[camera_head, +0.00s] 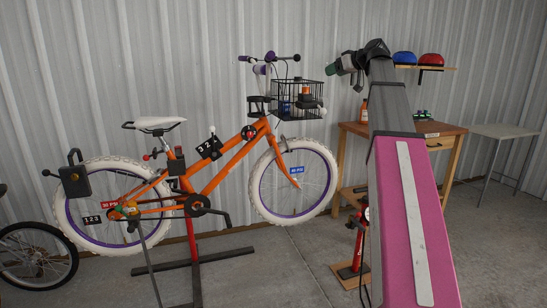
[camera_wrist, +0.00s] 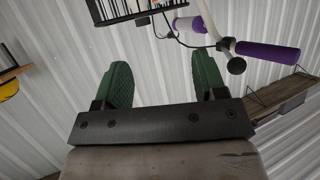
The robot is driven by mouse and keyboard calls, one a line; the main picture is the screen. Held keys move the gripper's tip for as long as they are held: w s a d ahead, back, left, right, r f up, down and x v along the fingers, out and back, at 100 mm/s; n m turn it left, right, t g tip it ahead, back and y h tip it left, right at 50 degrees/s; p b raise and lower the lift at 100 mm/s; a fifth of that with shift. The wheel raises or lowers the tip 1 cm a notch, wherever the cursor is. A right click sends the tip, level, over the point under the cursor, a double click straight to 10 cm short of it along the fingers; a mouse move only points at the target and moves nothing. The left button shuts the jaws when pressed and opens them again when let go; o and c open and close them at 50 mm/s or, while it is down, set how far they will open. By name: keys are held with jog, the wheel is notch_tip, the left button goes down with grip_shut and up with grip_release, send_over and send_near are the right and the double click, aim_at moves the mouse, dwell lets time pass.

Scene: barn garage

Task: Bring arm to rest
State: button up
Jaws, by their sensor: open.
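My arm rises from the lower right of the head view, its pink link in front and a dark link above it. My gripper (camera_head: 345,75) is at the top of the arm, pointing left toward the bicycle's basket and handlebar. In the wrist view my gripper (camera_wrist: 163,80) shows two green fingers spread well apart, with nothing between them but the corrugated wall behind. It is open and empty.
An orange bicycle (camera_head: 229,156) stands on a repair stand (camera_head: 193,250) at left, its wire basket (camera_head: 284,100) near my gripper. Purple handlebar grips (camera_wrist: 268,52) show in the wrist view. A wooden workbench (camera_head: 402,128) and helmet shelf (camera_head: 440,68) are behind my arm.

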jog(key=s+a+f+m+g+h, duration=0.1)
jog(key=s+f+m+g, duration=0.1)
jog(key=f, duration=1.2)
jog(key=s+a+f+m+g+h, duration=0.1)
jog(key=s+a+f+h, duration=0.1)
jog(key=f, duration=1.1)
jog(key=s+a+f+m+g+h, duration=0.1)
jog(key=s+f+m+g, duration=0.1)
jog(key=f, duration=1.2)
jog(key=s+f+m+g+h, duration=0.1)
jog(key=s+f+g+h, duration=0.1)
jog(key=s+f, duration=0.9)
jog(key=s+a+f+m+g+h, duration=0.1)
jog(key=s+f+g+h, duration=0.1)
jog(key=s+f, duration=0.9)
notch_tip(320, 180, down, 6)
jog(key=shift+a+f+m+g+h, duration=0.1)
jog(key=shift+a+m+g+h, duration=0.05)
jog(key=shift+m+g+h, duration=0.3)
